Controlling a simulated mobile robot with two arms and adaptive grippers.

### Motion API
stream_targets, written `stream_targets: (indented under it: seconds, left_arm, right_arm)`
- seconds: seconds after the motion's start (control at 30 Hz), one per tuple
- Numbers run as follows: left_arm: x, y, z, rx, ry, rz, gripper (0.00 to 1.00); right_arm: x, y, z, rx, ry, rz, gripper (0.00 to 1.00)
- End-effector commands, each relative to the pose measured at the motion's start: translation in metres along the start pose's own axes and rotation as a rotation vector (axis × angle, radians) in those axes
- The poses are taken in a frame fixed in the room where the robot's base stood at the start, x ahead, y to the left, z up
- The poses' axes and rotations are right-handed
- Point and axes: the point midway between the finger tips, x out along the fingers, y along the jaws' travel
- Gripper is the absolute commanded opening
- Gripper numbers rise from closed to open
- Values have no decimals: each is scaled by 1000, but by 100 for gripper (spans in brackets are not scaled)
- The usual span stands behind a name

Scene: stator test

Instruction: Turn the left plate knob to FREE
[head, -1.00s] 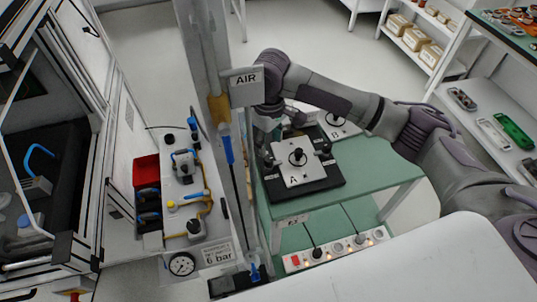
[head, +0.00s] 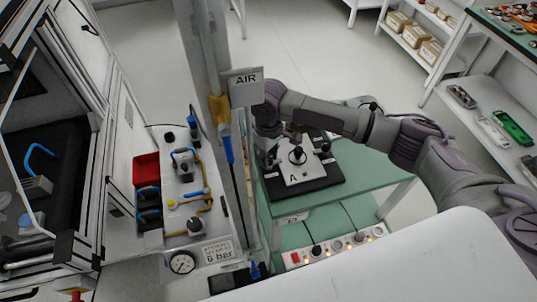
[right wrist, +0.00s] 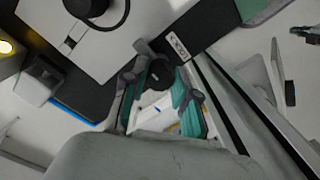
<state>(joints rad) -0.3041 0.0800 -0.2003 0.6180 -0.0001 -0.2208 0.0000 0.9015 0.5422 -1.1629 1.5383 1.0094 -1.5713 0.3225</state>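The light plate marked A (head: 301,172) lies on a black base (head: 322,183), with a round black handle (head: 298,155) at its middle. A small black knob (head: 325,147) stands at its right side. My right gripper (head: 268,150) reaches down at the plate's left edge, partly behind the post, and hides the left knob in the head view. In the right wrist view, my right gripper (right wrist: 163,88) has its fingers apart, with a black knob (right wrist: 159,74) between them; contact is unclear. A small label (right wrist: 179,46) lies beside it, too small to read. My left gripper is not in view.
The AIR post (head: 215,90) stands close to the left of my right gripper. An air unit panel (head: 183,205) stands left of the post.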

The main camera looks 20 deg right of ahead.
Motion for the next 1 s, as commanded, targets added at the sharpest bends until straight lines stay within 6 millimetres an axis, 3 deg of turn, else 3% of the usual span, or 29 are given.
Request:
stream_targets:
  seconds: [0.03,0.13,0.57,1.0]
  left_arm:
    - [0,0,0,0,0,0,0]
    - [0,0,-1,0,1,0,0]
    - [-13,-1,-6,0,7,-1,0]
    - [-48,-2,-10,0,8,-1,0]
  right_arm:
    - [0,0,0,0,0,0,14]
    - [0,0,0,0,1,0,0]
    - [-4,0,0,-87,1,-1,0]
    - [-4,0,-1,-458,0,-1,0]
